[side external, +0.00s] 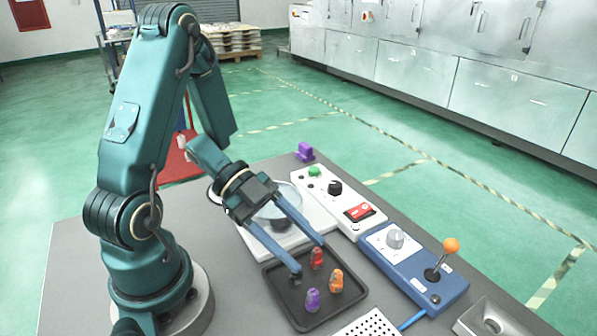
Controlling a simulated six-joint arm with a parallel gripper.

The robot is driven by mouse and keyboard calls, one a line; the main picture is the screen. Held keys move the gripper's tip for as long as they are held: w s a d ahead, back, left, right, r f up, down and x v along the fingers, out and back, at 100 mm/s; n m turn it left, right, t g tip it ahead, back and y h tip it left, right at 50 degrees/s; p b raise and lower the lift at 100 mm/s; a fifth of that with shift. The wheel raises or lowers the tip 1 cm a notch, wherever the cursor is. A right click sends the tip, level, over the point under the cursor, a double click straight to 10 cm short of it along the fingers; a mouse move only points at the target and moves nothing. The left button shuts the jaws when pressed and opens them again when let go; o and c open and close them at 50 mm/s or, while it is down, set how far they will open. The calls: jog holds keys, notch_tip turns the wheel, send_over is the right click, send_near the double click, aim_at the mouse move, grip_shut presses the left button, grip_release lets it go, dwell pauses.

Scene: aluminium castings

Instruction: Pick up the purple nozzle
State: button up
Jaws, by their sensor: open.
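The purple nozzle (313,299) stands in the black tray (289,318), near its front side. One fingertip is just behind the purple nozzle, and the other is close to the red one. Nothing is held between the fingers. I cannot tell whether the dark piece at the nearer fingertip is part of the finger.
A white scale-like unit (252,243) with a round pan sits behind the tray. To the right are a white control box (346,197) and a blue box (452,288) with an orange-knobbed lever (450,246). A perforated white plate (368,325) lies in front.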

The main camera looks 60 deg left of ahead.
aim_at(310, 289)
jog(key=s, duration=0.1)
jog(key=s+f+n+h, duration=0.1)
jog(key=s, duration=0.1)
jog(key=shift+a+f+h, duration=0.1)
jog(key=shift+f+h, duration=0.1)
jog(key=shift+h, duration=0.1)
jog(key=shift+s+a+f+n, duration=0.15)
jog(key=shift+f+n, duration=0.2)
jog(key=shift+n, duration=0.35)
jog(key=shift+x, duration=2.5)
jog(key=shift+a, duration=0.1)
grip_shut()
